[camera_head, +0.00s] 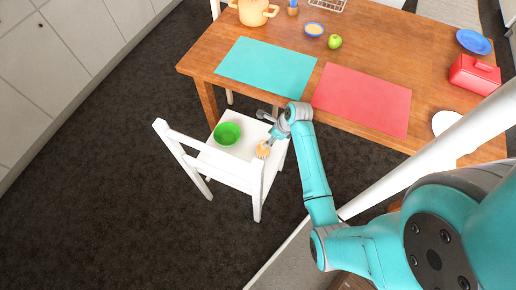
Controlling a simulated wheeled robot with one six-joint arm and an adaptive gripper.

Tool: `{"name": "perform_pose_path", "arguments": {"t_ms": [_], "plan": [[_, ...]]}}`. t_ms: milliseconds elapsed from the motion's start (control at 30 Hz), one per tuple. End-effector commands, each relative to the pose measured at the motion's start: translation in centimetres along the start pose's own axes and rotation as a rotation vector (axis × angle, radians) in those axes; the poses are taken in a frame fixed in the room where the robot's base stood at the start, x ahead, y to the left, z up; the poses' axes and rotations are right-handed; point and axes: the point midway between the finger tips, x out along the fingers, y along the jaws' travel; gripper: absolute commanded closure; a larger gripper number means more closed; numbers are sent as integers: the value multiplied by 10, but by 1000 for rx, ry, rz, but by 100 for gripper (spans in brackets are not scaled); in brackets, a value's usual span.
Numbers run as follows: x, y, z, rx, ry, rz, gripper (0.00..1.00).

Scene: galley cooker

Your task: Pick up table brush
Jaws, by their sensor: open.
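A small tan object (263,150), which looks like the table brush, lies on the white chair's seat (246,153) near its right side. It is small in the picture, and its bristles cannot be made out. My gripper (268,129) is above the right part of the seat, close to the tan object, with its fingers spread apart and nothing seen between them. One finger shows just above the tan object in the picture. Whether it touches the object cannot be told.
A green bowl (227,133) sits on the same seat, left of my gripper. The chair's backrest (208,160) rises at the front left. The wooden table (400,42) stands behind, with a teal mat (266,67) and a red mat (362,99). Dark floor is clear at left.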

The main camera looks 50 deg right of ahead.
Motion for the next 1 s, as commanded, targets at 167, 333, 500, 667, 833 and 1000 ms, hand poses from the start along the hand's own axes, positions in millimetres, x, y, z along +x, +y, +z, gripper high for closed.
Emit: {"name": "perform_pose_path", "arguments": {"t_ms": [167, 333, 500, 667, 833, 1000], "plan": [[28, 1, -1, -2, 1, 2, 45], [44, 0, 0, -3, 0, 0, 45], [55, 0, -2, -3, 0, -1, 45], [77, -2, -8, -3, 1, 1, 45], [95, -3, -8, -4, 0, -1, 45], [99, -3, -8, -4, -1, -2, 45]]}}
